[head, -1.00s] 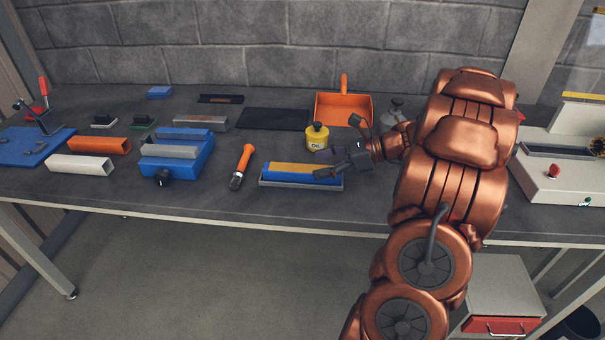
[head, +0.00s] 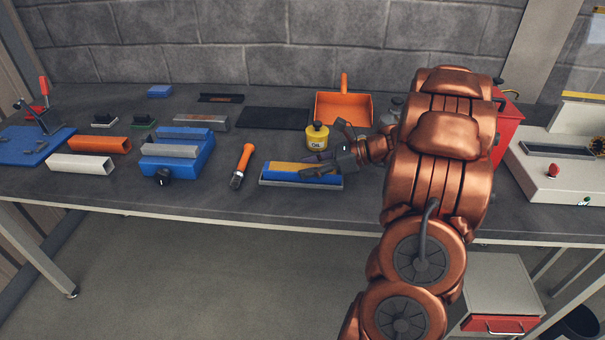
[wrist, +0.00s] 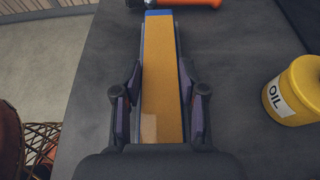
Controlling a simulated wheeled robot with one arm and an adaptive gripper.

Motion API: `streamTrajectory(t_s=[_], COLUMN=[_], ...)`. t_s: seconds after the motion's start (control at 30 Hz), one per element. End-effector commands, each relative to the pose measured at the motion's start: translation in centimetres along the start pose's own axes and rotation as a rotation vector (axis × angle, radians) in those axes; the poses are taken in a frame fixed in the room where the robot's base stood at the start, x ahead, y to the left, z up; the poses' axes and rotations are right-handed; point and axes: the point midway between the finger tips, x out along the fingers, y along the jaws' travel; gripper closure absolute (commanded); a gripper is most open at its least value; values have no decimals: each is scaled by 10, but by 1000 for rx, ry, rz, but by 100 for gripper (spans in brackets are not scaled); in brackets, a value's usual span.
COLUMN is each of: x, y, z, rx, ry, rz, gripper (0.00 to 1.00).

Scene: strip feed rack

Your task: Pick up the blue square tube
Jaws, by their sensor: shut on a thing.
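The blue square tube (head: 289,175) lies lengthwise in a shallow grey tray (head: 262,183) near the bench's front edge. Its upper face looks yellow, and its side is blue. In the wrist view the tube (wrist: 158,72) runs straight away from me, with a blue far end (wrist: 158,13). My gripper (head: 326,166) is at the tube's right part. In the wrist view its fingers (wrist: 158,108) stand on both sides of the tube and are shut on it. The tube's near end is hidden by my gripper. I cannot see a gap beneath the tube.
A yellow oil can (head: 317,139) stands close behind the tube. An orange-handled tool (head: 242,165) lies to its left, beyond which is a blue vise (head: 176,160). Orange (head: 99,145) and white (head: 80,163) tubes lie further left. An orange dustpan (head: 343,110) is behind.

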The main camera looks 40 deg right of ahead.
Motion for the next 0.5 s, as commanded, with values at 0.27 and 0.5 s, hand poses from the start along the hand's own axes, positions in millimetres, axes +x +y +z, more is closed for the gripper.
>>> streamTrajectory(t_s=[0.27,0.5], x=[0,0], y=[0,0], z=[0,0], rx=[0,0], ry=[0,-1], rz=[0,-1], gripper=[100,100])
